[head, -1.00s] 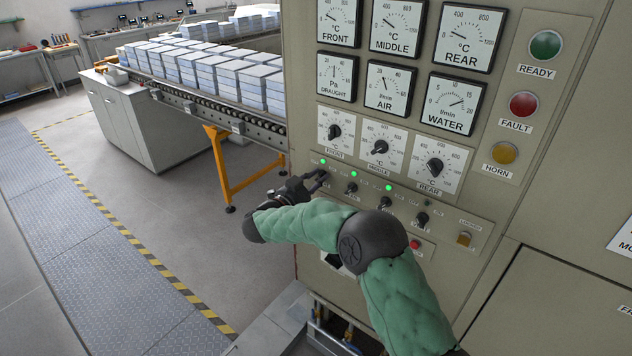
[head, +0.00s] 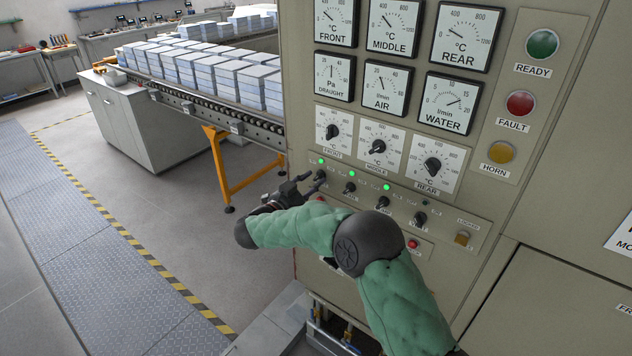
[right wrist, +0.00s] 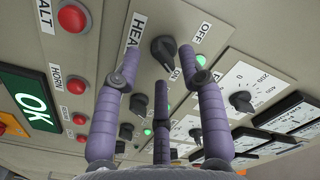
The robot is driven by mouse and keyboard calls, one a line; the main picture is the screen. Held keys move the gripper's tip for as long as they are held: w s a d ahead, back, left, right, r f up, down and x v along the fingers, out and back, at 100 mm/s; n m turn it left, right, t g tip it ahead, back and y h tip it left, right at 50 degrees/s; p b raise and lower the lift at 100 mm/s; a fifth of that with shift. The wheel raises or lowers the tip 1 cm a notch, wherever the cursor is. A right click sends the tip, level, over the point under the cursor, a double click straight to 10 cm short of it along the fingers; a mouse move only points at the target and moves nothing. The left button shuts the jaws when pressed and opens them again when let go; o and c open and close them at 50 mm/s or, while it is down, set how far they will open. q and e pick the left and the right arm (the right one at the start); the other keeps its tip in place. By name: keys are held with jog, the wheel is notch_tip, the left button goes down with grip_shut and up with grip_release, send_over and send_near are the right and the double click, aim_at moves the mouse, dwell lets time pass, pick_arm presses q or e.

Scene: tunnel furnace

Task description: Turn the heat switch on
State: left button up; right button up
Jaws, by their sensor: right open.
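The heat switch is a black rotary knob (right wrist: 164,50) with "HEA…" partly legible, OFF and ON labels beside it. Its handle appears turned toward ON, and a green lamp (right wrist: 200,60) beside it is lit. In the head view this knob (head: 320,175) is the leftmost in the lower row of the control panel, under a lit green lamp (head: 321,161). My right gripper (head: 309,183) is open and empty, just in front of the knob and slightly left of it. In the right wrist view its purple fingers (right wrist: 160,55) spread around the knob's line of sight. My left gripper is out of view.
More switches (head: 349,188) and three temperature dials (head: 377,148) sit close beside and above. A red button (head: 413,243) lies below. A roller conveyor (head: 215,112) with stacked blocks stands left of the panel; open floor lies in front.

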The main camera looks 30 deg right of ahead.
jog(key=v, duration=1)
jog(key=shift+d+f, duration=0.1)
jog(key=shift+f, duration=0.05)
jog(key=w+a+f+n+t+y+b, duration=0.1)
jog(key=w+a+f+n+t+y, duration=0.2)
jog(key=f, duration=0.6)
jog(key=w+f+n+t+y+b, duration=0.1)
jog(key=w+f+n+t+y, duration=0.1)
jog(key=f+n+y, duration=0.5)
jog(key=s+a+f+n+g+y, duration=0.1)
jog(key=s+a+f+n+y, duration=0.15)
jog(key=f, duration=0.55)
jog(key=s+a+f+n+y, duration=0.1)
jog(key=s+a+f, duration=0.15)
jog(key=f, duration=0.65)
jog(key=s+a+f+n+g+y+b, duration=0.2)
jog(key=s+a+f+g+y, duration=0.25)
jog(key=s+f, duration=0.6)
jog(key=s+a+f+n+g+y, duration=0.1)
jog(key=s+a+f+g, duration=0.2)
jog(key=s, duration=0.6)
jog(key=s+a+f+n+g+y, duration=0.1)
jog(key=s+a+f+n+g, duration=0.1)
jog(key=s, duration=0.8)
jog(key=shift+a+f+g+y+b, duration=0.3)
jog(key=shift+a+f+g+b, duration=0.15)
jog(key=shift+f, duration=0.35)
